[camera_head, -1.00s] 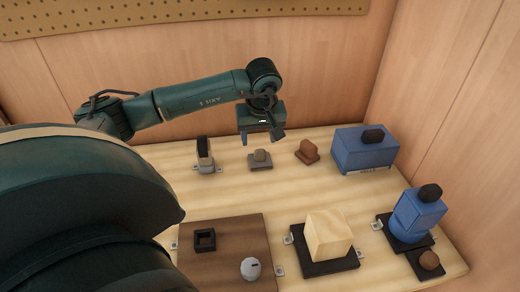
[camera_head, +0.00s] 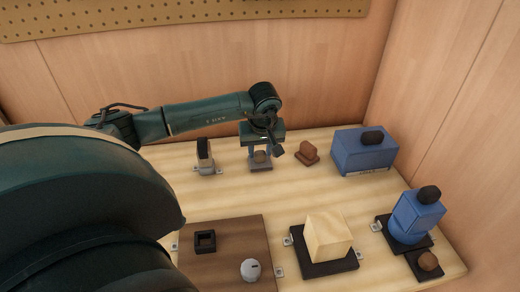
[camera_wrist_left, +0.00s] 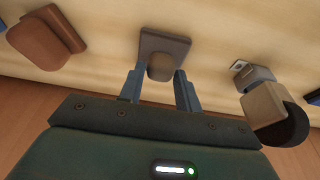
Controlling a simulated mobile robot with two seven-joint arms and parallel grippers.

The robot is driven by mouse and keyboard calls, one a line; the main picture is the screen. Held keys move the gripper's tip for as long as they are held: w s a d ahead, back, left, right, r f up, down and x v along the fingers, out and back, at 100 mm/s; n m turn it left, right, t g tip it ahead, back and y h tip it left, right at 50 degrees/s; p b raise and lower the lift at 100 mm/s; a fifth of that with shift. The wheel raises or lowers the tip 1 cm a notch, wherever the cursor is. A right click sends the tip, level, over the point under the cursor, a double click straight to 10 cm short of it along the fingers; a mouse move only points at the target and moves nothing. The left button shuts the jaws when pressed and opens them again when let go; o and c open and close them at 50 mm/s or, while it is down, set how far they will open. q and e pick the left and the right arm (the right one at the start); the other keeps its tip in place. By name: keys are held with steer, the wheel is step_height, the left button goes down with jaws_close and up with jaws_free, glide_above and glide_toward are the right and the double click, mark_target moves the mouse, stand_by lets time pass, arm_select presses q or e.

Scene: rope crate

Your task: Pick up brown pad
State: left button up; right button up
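A reddish-brown pad with a raised grip (camera_head: 307,153) lies at the back of the table, right of my left gripper; it shows at upper left in the left wrist view (camera_wrist_left: 40,38). A grey-brown pad, a rounded knob (camera_wrist_left: 161,68) on a flat grey base (camera_wrist_left: 165,43), lies directly below my left gripper (camera_head: 260,157). My left gripper is open, its two blue-grey fingers (camera_wrist_left: 159,80) apart on either side of the knob. I cannot tell whether they touch it. My right gripper is not in view.
A dark-topped upright item (camera_head: 205,156) stands left of the gripper. A blue box (camera_head: 363,155) is at right. In front are a brown board (camera_head: 225,268), a pale block (camera_head: 328,236) on a black tray and a blue bottle-like item (camera_head: 417,215). The table's middle is clear.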

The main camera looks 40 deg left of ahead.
arm_select(q)
jaws_close()
steer(key=shift+r, duration=0.15)
